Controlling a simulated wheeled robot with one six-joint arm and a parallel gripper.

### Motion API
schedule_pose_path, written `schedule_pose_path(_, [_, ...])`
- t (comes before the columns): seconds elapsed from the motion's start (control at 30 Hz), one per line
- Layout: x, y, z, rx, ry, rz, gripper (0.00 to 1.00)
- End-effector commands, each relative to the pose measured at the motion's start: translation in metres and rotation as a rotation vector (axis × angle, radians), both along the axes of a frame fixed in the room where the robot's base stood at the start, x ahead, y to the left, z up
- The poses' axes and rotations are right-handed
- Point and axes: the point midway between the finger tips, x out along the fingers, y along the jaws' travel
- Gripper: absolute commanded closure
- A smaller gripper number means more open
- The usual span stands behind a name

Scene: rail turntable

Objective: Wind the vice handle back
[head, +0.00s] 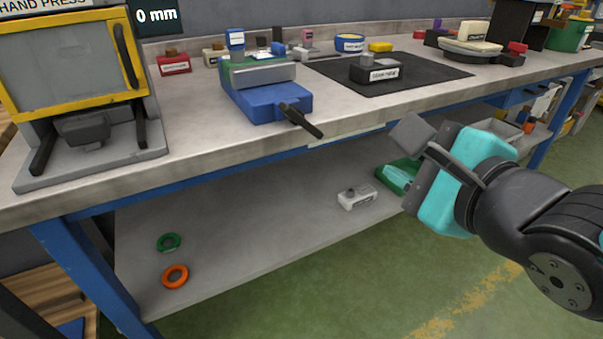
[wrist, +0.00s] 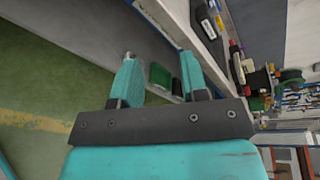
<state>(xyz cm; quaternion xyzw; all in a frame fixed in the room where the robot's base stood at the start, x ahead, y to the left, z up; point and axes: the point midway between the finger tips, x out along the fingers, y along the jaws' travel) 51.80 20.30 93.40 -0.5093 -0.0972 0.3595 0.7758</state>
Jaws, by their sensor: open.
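The blue and green vice (head: 265,103) sits at the front edge of the workbench in the head view, with a grey jaw block on top. Its dark handle (head: 301,120) sticks out past the bench's front edge and slants down to the right. My gripper (head: 404,160) is to the right of the handle and lower, in front of the bench and clear of the handle. It is open and empty; its teal fingers stand apart in the wrist view (wrist: 159,62). The vice and handle do not show in the wrist view.
A hand press (head: 75,75) with a yellow-framed guard stands left of the vice. A black mat (head: 420,78) with a labelled block (head: 374,70) lies to the right. The lower shelf (head: 255,220) holds rings, a small white block (head: 357,197) and a green item. Green floor lies in front.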

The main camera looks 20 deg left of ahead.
Motion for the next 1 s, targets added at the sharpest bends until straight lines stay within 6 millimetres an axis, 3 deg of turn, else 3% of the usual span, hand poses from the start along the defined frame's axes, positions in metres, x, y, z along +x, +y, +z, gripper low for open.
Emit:
schedule_pose_path(0.03, [-0.006, 0.011, -0.025, 0.083, 0.008, 0.018, 0.6])
schedule_pose_path(0.2, [-0.021, 0.031, -0.031, 0.293, 0.041, 0.073, 0.6])
schedule_pose_path(0.37, [-0.023, 0.04, -0.027, 0.355, 0.058, 0.095, 0.6])
schedule_pose_path(0.57, [-0.006, 0.059, -0.023, 0.355, 0.06, 0.093, 0.6])
schedule_pose_path(1.0, [0.059, 0.134, -0.026, 0.358, 0.057, 0.093, 0.6])
